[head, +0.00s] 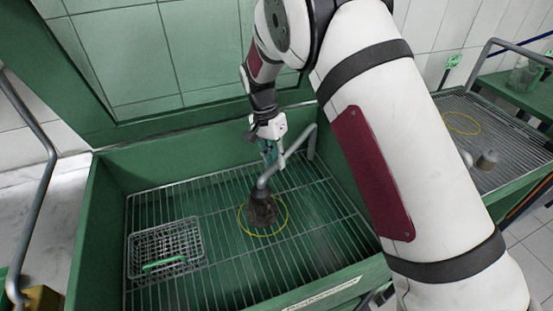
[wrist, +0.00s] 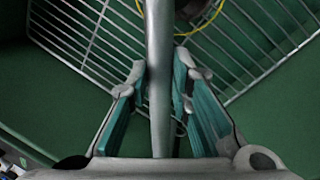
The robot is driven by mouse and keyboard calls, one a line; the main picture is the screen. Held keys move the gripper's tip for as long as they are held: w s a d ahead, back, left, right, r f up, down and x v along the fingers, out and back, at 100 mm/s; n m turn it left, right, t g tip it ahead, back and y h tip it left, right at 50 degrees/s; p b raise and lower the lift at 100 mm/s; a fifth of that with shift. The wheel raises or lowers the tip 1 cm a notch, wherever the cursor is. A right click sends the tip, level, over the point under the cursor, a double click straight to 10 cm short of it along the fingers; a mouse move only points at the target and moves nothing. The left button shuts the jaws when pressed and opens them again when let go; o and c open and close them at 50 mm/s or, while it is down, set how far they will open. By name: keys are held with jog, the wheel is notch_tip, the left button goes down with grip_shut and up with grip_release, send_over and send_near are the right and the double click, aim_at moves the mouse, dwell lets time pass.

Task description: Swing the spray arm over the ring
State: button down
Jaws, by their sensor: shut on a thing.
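The spray arm (head: 295,153) is a bent grey pipe rising at the back right of the green wash basin. Its lower end reaches a dark, blunt head (head: 262,208) that appears inside the yellow ring (head: 287,217) on the grate, as seen from the head view. I cannot tell the gap between head and grate. My gripper (head: 271,157) is at the pipe, behind the ring. In the wrist view the teal-padded fingers of my gripper (wrist: 161,85) stand on both sides of the pipe (wrist: 160,45), shut on it. Part of the yellow ring (wrist: 212,20) shows at the top.
A wire basket (head: 165,250) with a green handle sits on the grate at the left. The green basin wall (head: 185,160) surrounds the grate. A second basin at the right has its own yellow ring (head: 462,123) and grey nozzle (head: 487,160).

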jog(key=shift+w+a, duration=0.15)
jog(key=shift+w, duration=0.05)
jog(key=c, duration=1.4)
grip_release()
jog(key=shift+c, duration=0.2)
jog(key=shift+s, duration=0.1)
